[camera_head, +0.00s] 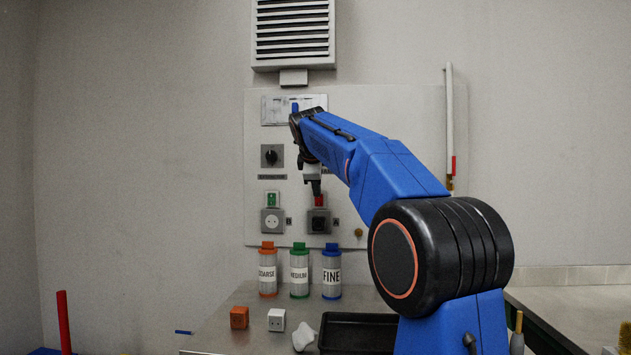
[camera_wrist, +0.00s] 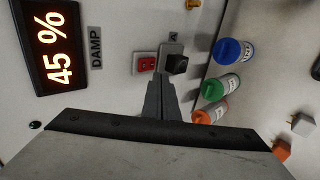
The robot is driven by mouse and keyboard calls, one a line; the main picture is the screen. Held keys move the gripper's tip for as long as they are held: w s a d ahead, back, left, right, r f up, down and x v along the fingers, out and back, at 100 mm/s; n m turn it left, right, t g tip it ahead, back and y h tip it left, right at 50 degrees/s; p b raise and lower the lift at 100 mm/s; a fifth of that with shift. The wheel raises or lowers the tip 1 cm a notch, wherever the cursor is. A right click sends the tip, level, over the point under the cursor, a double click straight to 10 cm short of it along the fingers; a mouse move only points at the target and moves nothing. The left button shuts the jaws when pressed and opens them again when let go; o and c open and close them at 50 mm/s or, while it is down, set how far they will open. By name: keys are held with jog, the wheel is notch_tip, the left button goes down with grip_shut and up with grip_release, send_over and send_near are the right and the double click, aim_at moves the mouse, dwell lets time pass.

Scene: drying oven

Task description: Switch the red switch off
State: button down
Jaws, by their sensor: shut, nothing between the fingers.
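The red switch (camera_head: 319,201) sits on the wall panel above a grey socket holding a black plug (camera_head: 318,223). In the wrist view the red switch (camera_wrist: 146,64) shows just beyond the fingertips, beside the black plug (camera_wrist: 177,64). My gripper (camera_head: 315,187) is shut and empty, pointing down, with its tips just above the red switch in the head view. The fingers also show in the wrist view (camera_wrist: 160,82). I cannot tell whether the tips touch the switch. The switch's on or off position is too small to tell.
A green switch (camera_head: 272,199) and a white socket (camera_head: 271,222) are to the left, below a black knob (camera_head: 270,156). Three labelled bottles (camera_head: 299,273) stand below the panel. A lit display (camera_wrist: 58,44) reads 45 %. A black tray (camera_head: 350,345) lies on the bench.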

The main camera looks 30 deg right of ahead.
aim_at(319, 199)
jog(key=w+d, duration=0.1)
jog(key=w, duration=0.1)
jog(key=w+d+f, duration=0.1)
jog(key=w+d, duration=0.1)
jog(key=shift+w, duration=0.25)
jog(key=shift+w+d, duration=0.15)
jog(key=shift+w+d+r, duration=0.15)
jog(key=shift+w+d, duration=0.1)
jog(key=shift+w, duration=0.15)
jog(key=shift+r, duration=0.15)
jog(key=shift+r, duration=0.65)
jog(key=shift+s+a, duration=0.1)
